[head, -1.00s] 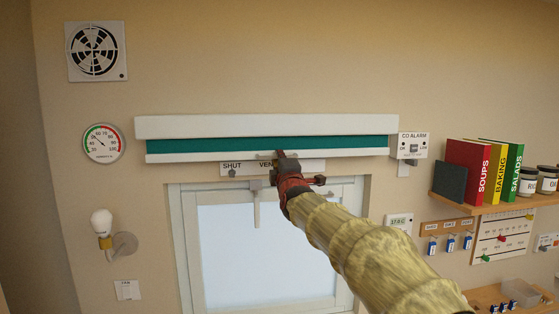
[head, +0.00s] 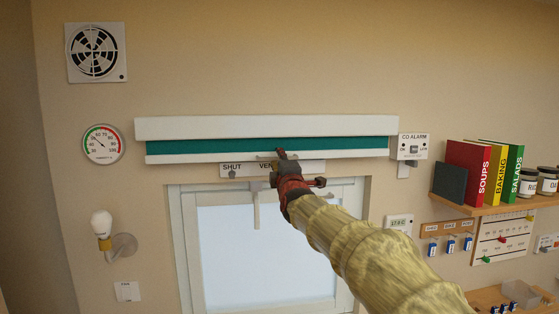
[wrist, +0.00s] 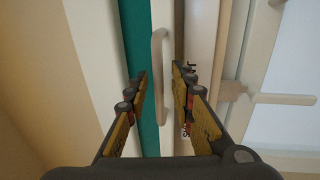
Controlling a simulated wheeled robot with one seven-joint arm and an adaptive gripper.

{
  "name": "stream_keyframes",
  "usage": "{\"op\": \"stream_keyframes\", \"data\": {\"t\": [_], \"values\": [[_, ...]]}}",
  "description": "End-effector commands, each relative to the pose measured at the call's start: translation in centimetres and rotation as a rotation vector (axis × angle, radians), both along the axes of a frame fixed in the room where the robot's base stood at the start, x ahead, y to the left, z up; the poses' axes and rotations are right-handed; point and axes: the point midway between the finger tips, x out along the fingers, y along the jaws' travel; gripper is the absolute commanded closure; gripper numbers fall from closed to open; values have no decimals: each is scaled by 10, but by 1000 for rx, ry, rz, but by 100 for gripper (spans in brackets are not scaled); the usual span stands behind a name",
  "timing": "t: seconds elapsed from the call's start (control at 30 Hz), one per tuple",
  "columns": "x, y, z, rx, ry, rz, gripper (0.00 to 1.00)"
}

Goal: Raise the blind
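The blind's teal fabric (head: 215,146) shows as a narrow strip below a white cassette (head: 250,126). Its white bottom rail (head: 195,157) hangs above the window. A pale bar handle (wrist: 158,75) on the rail stands upright in the wrist view, beside the teal fabric (wrist: 140,40). My gripper (head: 281,153) is at the rail near its middle and hides part of it. In the wrist view my gripper (wrist: 160,76) is open, with one finger on each side of the handle and visible gaps between fingers and handle.
A SHUT/VENT plate (head: 232,170) and the window's handle (head: 257,205) are close below the rail. A CO alarm (head: 413,147) is at the blind's right end. A shelf with books (head: 467,172) is farther right. The wall above the cassette is clear.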

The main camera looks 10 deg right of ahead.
Motion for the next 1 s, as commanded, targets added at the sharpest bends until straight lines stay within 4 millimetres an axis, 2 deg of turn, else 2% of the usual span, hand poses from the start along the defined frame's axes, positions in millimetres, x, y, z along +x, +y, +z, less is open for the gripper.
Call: {"op": "stream_keyframes", "data": {"t": [0.17,0.6,0.8,1.0], "values": [[-21,0,-2,0,-1,1,76],[-93,1,-17,0,-1,1,76],[-110,1,-20,0,-1,1,76],[-115,0,-22,0,0,0,76]]}}
